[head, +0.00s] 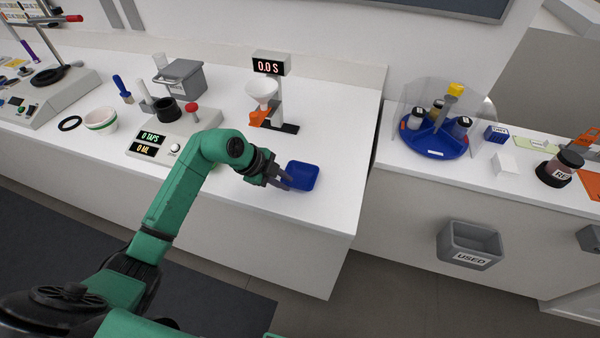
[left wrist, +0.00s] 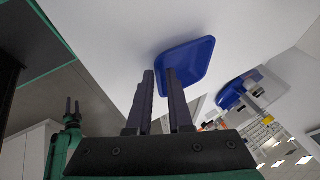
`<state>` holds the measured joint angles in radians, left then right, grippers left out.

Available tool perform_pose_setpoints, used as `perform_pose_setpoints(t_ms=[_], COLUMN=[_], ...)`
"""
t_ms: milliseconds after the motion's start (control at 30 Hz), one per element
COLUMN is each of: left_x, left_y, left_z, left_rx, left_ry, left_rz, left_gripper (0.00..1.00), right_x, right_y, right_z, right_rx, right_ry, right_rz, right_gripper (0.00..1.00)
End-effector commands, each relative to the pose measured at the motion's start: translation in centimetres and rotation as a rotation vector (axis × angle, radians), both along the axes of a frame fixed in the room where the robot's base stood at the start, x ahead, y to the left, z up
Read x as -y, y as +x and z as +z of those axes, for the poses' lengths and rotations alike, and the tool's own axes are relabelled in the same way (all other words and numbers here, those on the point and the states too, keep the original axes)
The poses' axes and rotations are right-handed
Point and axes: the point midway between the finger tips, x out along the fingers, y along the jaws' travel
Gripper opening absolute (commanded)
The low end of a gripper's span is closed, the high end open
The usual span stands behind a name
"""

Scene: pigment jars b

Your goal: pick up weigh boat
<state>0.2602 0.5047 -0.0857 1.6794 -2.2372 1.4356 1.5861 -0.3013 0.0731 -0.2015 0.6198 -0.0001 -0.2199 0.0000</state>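The weigh boat (head: 304,174) is a small blue square dish on the white counter near its front edge. My left gripper (head: 287,183) is at the boat's left side in the head view, with its fingers reaching to the near rim. In the left wrist view, the two dark fingers of the left gripper (left wrist: 159,73) are apart, and the boat (left wrist: 190,60) lies just beyond the tips, partly behind one finger. Whether they touch the rim cannot be told. My right gripper (left wrist: 72,104) shows small in the left wrist view, its fingers apart and empty.
A scale display (head: 269,65) with a funnel and an orange part stands behind the boat. A tap device (head: 165,140) is left, behind my arm. A blue carousel (head: 430,140) with jars and a grey USED bin (head: 470,243) are right. The counter right of the boat is clear.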

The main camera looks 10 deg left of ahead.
Motion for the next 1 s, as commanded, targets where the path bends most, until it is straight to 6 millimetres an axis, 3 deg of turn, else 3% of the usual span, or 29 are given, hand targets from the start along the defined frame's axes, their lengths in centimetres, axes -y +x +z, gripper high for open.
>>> perform_pose_setpoints(t_ms=[267,300,333,367,733,867,1000], left_x=[0.5,0.5,0.5,0.5,0.4,0.4,0.4], left_y=[0.5,0.5,0.5,0.5,0.5,0.6,0.6], left_z=[-1.2,-1.2,-1.2,-1.2,-1.1,-0.2,2.4], left_rx=[0.001,0.0,0.0,0.001,0.001,0.003,0.009], left_ry=[0.002,0.002,0.001,0.001,0.001,0.001,0.003], left_rz=[0.001,0.001,0.0,0.001,0.001,0.001,0.0], left_gripper=[0.18,0.15,0.03,0.0,0.0,0.0,0.0], right_x=[0.5,0.6,0.6,0.7,0.7,0.7,0.7], right_y=[0.1,0.1,0.1,0.1,0.1,0.1,0.1], right_z=[0.3,0.3,0.3,0.3,0.3,0.1,-0.5], right_rx=[0.001,0.001,0.001,0.001,0.001,0.002,0.002], right_ry=[-0.007,-0.008,-0.008,-0.009,-0.009,-0.009,-0.009], right_rz=[0.001,0.002,0.002,0.002,0.001,0.0,0.0], right_gripper=[0.5,0.5,0.5,0.5,0.5,0.5,0.5])
